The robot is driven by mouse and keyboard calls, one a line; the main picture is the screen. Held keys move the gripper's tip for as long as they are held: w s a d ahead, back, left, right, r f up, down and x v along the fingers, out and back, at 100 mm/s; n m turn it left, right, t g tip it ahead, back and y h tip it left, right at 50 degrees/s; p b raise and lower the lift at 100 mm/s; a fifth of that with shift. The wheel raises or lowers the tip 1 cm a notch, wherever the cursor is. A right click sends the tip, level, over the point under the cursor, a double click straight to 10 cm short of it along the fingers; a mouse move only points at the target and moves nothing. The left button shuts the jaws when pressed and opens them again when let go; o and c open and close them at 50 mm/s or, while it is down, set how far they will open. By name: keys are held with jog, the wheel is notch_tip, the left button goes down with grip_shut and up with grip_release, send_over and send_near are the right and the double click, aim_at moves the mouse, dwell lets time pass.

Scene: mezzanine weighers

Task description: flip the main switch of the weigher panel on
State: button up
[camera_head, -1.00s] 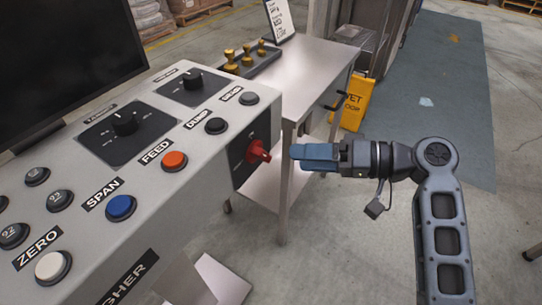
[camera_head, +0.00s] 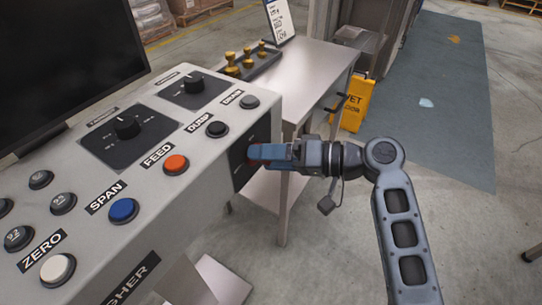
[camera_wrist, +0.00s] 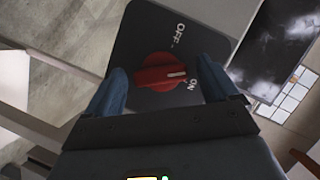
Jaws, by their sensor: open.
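The weigher panel (camera_head: 185,118) is a light grey console at left. Its main switch is a red rotary knob (camera_wrist: 152,76) on a dark plate (camera_wrist: 135,40) on the console's right end face. The plate carries OFF and ON labels. The knob's white mark points right in the wrist view, close to the ON lettering; I cannot tell its exact setting. My gripper (camera_head: 258,152) is open, its blue fingers in front of the plate. In the wrist view the fingers stand on either side of the knob, with gaps visible. In the head view the fingers hide most of the knob.
The panel top has a red FEED button (camera_head: 176,164), a blue SPAN button (camera_head: 123,209), a white button (camera_head: 57,268) and dark dials. A metal table (camera_head: 310,75) with brass weights (camera_head: 233,66) stands behind. A yellow wet-floor sign (camera_head: 352,105) stands beyond my gripper.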

jog(key=c, duration=1.1)
jog(key=shift+o, duration=0.2)
jog(key=shift+f+m+g+y+p, duration=0.15)
jog(key=shift+m+y, duration=0.45)
jog(key=shift+m, duration=0.7)
jog(key=shift+f+m+g+y+p, duration=0.2)
jog(key=shift+m+y, duration=0.4)
jog(key=shift+m, duration=0.7)
jog(key=shift+r, duration=0.15)
jog(key=o, duration=1.1)
jog(key=shift+c, duration=0.2)
jog(key=b+v, duration=0.1)
jog(key=v, duration=0.7)
